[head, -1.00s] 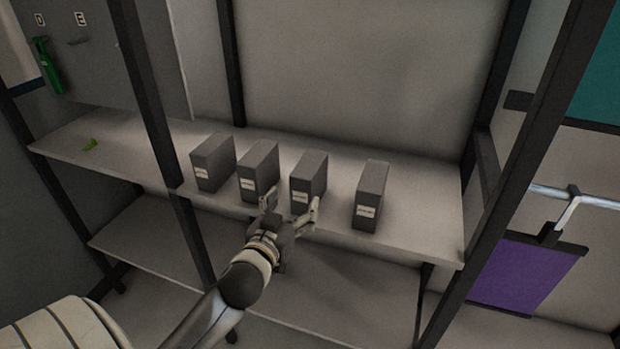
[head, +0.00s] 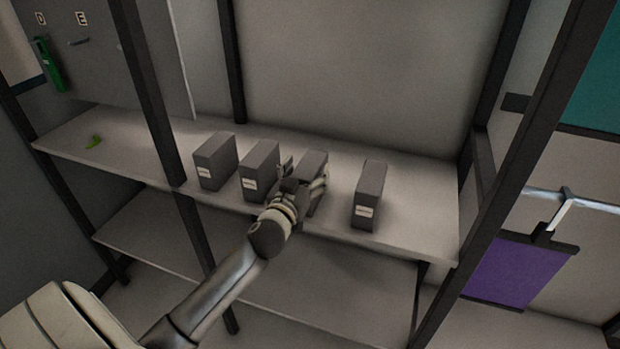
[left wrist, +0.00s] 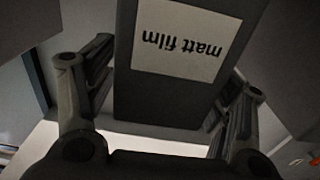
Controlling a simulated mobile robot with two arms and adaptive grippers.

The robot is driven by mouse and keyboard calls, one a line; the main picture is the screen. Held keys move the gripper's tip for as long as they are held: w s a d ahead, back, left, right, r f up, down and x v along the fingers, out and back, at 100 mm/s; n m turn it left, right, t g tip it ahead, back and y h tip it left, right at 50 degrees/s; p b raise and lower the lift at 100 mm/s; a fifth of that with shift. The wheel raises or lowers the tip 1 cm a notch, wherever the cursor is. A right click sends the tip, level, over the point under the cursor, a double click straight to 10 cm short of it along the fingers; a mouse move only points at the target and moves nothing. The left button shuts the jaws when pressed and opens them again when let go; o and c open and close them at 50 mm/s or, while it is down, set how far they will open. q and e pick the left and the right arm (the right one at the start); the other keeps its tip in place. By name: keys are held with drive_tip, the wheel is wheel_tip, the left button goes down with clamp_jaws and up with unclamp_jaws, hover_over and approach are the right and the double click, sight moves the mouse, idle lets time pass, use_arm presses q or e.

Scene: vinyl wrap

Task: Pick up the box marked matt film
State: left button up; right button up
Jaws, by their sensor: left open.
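The box marked matt film (left wrist: 162,90) is grey with a white label, which reads upside down in the left wrist view. In the head view it is the third box from the left (head: 316,158) on the upper shelf, partly hidden behind my left gripper. My left gripper (head: 305,175) is open, with one finger on each side of this box. In the left wrist view the fingers (left wrist: 160,105) flank the box, and I cannot tell whether they touch it. My right gripper is not in view.
Two similar grey boxes stand to the left, the nearer one (head: 260,168) close to my gripper and another (head: 214,160) beyond it. A fourth box (head: 369,195) stands to the right with a gap. The shelf (head: 420,220) has dark uprights (head: 150,90). A small green thing (head: 94,142) lies far left.

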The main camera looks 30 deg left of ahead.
use_arm(q)
drive_tip(key=shift+w+a, duration=0.1)
drive_tip(key=shift+w, duration=0.5)
drive_tip(key=shift+c, duration=0.3)
drive_tip(key=c, duration=1.4)
drive_tip(key=shift+c, duration=0.5)
drive_tip(key=shift+r, duration=0.1)
